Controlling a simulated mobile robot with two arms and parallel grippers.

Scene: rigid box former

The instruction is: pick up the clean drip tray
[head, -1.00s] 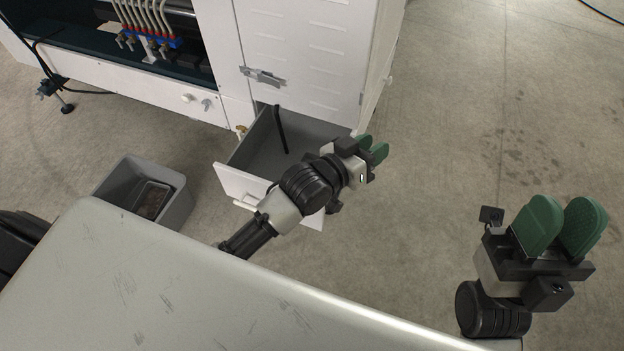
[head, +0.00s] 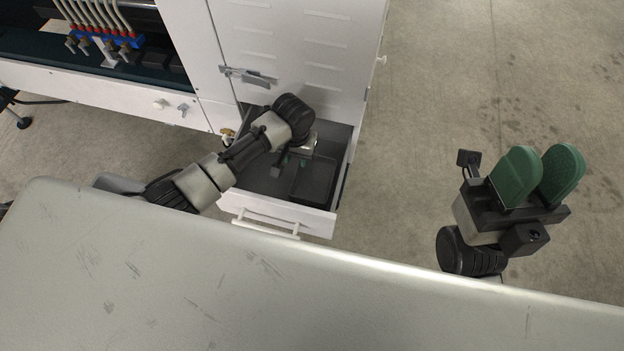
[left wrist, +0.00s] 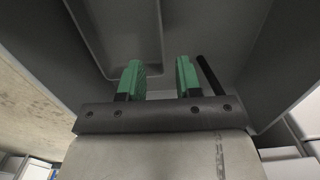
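The clean drip tray (head: 318,181), a dark grey shallow tray, lies inside the open drawer (head: 285,212) at the base of the white machine. In the left wrist view its floor and rim (left wrist: 120,38) fill the upper left. My left gripper (head: 293,161) reaches down into the drawer beside the tray, partly hidden by its own wrist. In the left wrist view its green fingers (left wrist: 159,78) are apart, and the tray's side rim runs up between them in the picture. I cannot tell whether they touch it. My right gripper (head: 532,180) is open and empty, off to the right.
A black bar (left wrist: 210,76) stands in the drawer just right of the fingers. The drawer walls are close on both sides. A grey worktop (head: 250,290) fills the foreground. The machine's cabinet door (head: 300,50) rises behind the drawer; open floor lies to the right.

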